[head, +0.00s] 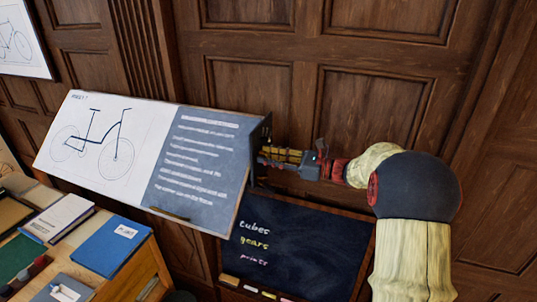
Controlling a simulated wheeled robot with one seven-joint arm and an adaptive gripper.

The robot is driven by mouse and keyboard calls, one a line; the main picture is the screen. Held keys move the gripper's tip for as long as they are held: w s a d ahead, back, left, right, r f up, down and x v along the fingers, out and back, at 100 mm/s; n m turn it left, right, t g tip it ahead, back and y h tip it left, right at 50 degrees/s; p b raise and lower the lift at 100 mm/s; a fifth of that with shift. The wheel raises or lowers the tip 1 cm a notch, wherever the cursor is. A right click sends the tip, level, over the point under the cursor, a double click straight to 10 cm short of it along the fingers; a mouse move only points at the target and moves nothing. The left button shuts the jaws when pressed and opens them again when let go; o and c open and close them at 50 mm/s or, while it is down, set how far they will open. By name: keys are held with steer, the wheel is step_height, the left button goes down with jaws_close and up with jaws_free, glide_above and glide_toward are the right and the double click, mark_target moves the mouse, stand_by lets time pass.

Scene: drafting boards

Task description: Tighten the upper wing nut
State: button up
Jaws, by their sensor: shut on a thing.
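The tilted drafting board (207,150) carries a bicycle drawing on its left part and a dark sheet with white writing on its right part. A dark bracket (262,130) runs along the board's right edge. My gripper (266,157) reaches in from the right, with its fingers at that edge, at the upper part of the bracket. It is shut on what appears to be the upper wing nut. The fingers hide the nut, so its shape and angle cannot be seen. No second wing nut can be made out clearly.
A chalkboard (310,255) with coloured words stands below my arm, with chalk pieces on its ledge. A wooden desk (150,270) with a blue folder (111,246) and books is at lower left. Wood panelling (380,110) stands behind. Space above my gripper is clear.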

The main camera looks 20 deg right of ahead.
steer(key=shift+w+d+r, duration=0.2)
steer(key=shift+d+r, duration=0.1)
steer(key=shift+r, duration=0.1)
steer(key=o, duration=0.8)
steer(key=shift+o, duration=1.1)
steer(key=shift+w+d+f, duration=0.15)
steer(key=shift+w, duration=0.1)
steer(key=o, duration=0.4)
steer(key=shift+s+f, duration=0.1)
steer(key=shift+f, duration=0.05)
steer(key=shift+o, duration=0.4)
steer(key=shift+f, duration=0.1)
steer(key=v, duration=1.2)
